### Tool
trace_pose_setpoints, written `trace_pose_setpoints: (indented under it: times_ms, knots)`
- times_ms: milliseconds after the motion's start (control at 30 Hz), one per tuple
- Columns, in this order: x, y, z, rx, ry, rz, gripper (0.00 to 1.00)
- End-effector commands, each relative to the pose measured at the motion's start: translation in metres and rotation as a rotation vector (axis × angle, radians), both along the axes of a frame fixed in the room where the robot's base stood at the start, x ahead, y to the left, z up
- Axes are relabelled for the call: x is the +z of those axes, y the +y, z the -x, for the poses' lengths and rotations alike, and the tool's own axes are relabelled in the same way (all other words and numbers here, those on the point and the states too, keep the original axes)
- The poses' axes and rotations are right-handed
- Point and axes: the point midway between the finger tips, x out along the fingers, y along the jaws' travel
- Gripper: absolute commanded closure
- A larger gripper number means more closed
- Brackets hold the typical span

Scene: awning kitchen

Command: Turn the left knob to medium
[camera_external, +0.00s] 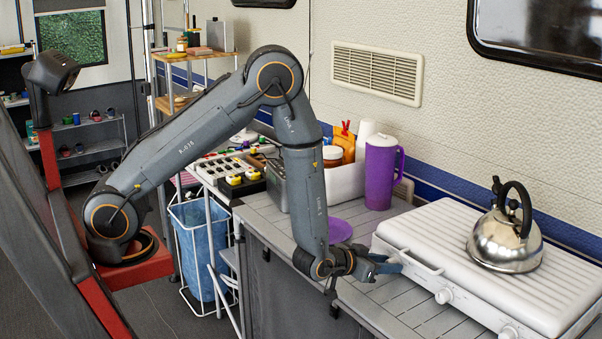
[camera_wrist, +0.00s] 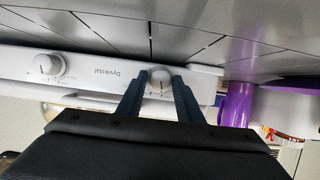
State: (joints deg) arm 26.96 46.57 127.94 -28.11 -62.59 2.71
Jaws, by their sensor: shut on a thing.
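The white stove (camera_external: 400,240) stands on the counter with its lid closed. My gripper (camera_external: 392,266) is at the left end of the stove's front panel. In the wrist view the panel (camera_wrist: 90,72) appears upside down. There, the left knob (camera_wrist: 160,80), white and round, lies between the two dark fingers of my gripper (camera_wrist: 160,84), which is shut on it. A dark mark shows on the knob's face. Its dial markings cannot be read. The fingers hide the left knob in the external view.
Another knob (camera_external: 445,296) and a further one (camera_external: 509,332) sit to the right on the panel. A steel kettle (camera_external: 506,240) stands on the lid. A purple pitcher (camera_external: 380,172) and purple plate (camera_external: 338,230) are on the counter. Bare counter lies before the stove.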

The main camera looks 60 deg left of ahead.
Motion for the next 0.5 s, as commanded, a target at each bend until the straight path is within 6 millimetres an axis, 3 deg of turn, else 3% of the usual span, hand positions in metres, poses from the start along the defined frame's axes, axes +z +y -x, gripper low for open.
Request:
trace_pose_setpoints:
  times_ms: [100,367,500]
  knots:
    - [0.001,0.0,0.0,0.0,-0.001,0.0,0.56]
    - [0.001,0.0,0.0,0.0,-0.001,-0.001,0.56]
    - [0.005,-0.001,0.011,-0.001,-0.002,-0.001,0.56]
